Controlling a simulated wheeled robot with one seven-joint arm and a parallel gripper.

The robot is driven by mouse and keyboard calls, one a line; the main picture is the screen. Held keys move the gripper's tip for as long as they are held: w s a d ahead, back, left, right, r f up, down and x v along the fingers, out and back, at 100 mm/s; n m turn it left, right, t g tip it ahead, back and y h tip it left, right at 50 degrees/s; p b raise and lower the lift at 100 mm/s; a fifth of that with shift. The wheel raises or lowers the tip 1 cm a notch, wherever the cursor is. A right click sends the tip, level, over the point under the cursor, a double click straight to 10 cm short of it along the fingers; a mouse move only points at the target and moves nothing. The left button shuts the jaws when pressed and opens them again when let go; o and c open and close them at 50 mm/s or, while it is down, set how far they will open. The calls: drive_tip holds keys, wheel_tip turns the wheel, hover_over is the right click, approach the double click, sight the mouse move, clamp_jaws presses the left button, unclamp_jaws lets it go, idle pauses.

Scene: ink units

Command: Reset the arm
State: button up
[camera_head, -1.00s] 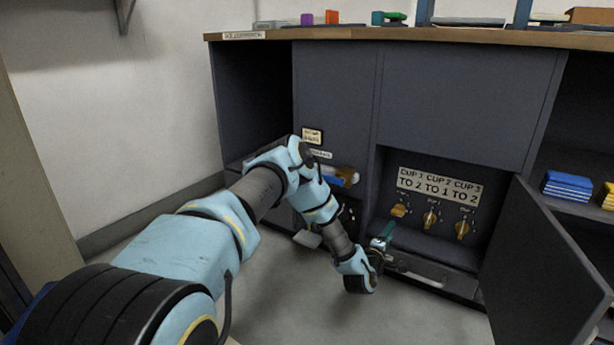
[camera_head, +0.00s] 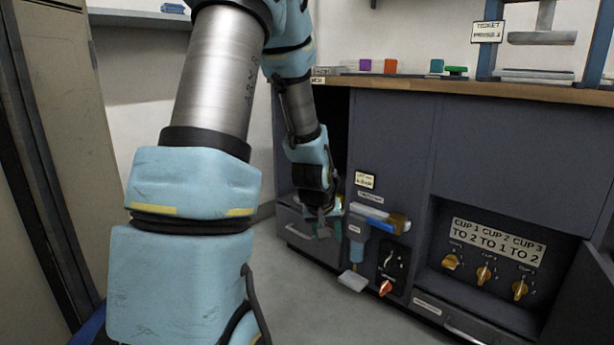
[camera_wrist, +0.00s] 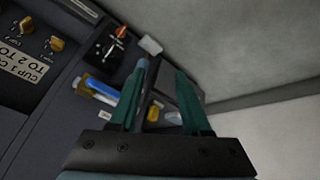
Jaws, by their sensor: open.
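My arm reaches up and over from the front left of the head view and bends down toward the cabinet. My gripper (camera_head: 322,224) hangs at its end with the fingers pointing down, just in front of the cabinet's left part, above a drawer front. In the wrist view my gripper (camera_wrist: 163,85) has its two green fingers spread apart with nothing held between them. Beyond the fingers lie an open compartment with a yellow and a whitish item in it.
The dark cabinet (camera_head: 390,150) carries a dispenser with a blue and orange part (camera_head: 380,219), a red knob (camera_head: 385,288) and several yellow cup knobs (camera_head: 484,275). An open door (camera_head: 590,300) stands at right. Blocks and a press stand on the countertop (camera_head: 450,87). Floor in front is clear.

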drive_tip(key=s+a+r+g+y+p, duration=0.1)
drive_tip(key=s+a+r+g, duration=0.1)
drive_tip(key=s+a+r, duration=0.35)
drive_tip(key=s+a+r+g+y+p, duration=0.1)
drive_tip(key=s+a+r+g, duration=0.15)
drive_tip(key=s+a, duration=0.65)
wheel_tip(320, 180, up, 37)
drive_tip(key=s+d+p, duration=0.1)
drive_tip(key=d+p, duration=0.1)
drive_tip(key=p, duration=3.5)
drive_tip(key=shift+d+r+t, duration=0.2)
drive_tip(key=shift+d+t, duration=0.05)
drive_tip(key=shift+t, duration=0.2)
drive_tip(key=shift+d, duration=0.15)
